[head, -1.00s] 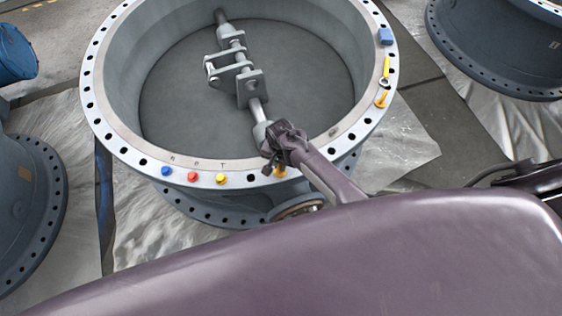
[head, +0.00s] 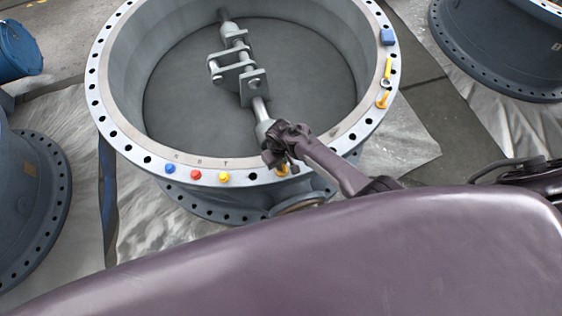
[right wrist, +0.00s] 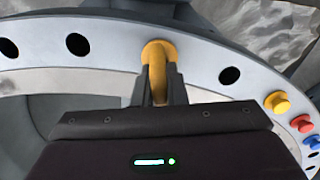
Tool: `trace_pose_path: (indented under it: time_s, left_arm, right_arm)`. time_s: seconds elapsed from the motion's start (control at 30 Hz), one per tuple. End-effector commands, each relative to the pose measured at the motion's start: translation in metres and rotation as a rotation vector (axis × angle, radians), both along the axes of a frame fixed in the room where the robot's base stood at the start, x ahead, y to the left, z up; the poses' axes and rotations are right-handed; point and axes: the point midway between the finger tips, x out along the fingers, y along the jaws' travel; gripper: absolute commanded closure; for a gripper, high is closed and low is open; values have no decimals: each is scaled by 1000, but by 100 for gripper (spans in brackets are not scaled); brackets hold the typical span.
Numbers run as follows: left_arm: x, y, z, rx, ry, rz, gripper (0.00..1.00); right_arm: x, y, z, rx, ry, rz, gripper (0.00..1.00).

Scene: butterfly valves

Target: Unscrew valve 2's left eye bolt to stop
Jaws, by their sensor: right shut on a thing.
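A large grey butterfly valve (head: 110,134) with a ring of bolt holes fills the middle of the head view. A yellow eye bolt (right wrist: 157,52) stands on its near rim. It also shows in the head view, partly hidden by my right gripper (head: 284,160). In the right wrist view my right gripper (right wrist: 159,88) is shut on the yellow eye bolt, with a finger on each side of it. The bolt's lower part is hidden. A second yellow eye bolt (head: 382,99) sits on the right part of the rim. My left gripper is not in view.
Blue (head: 169,168), red (head: 196,174) and yellow (head: 224,177) caps sit on the rim left of my right gripper. Other valves stand left and right (head: 480,60).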

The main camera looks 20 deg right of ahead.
Motion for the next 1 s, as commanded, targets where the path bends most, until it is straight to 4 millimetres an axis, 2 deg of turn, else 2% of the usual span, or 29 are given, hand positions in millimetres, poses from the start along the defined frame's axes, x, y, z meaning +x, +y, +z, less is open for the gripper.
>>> trace_pose_path:
  time_s: [1.0]
  left_arm:
    - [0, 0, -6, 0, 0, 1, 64]
  right_arm:
    - [-4, 3, -1, -2, 0, 967, 100]
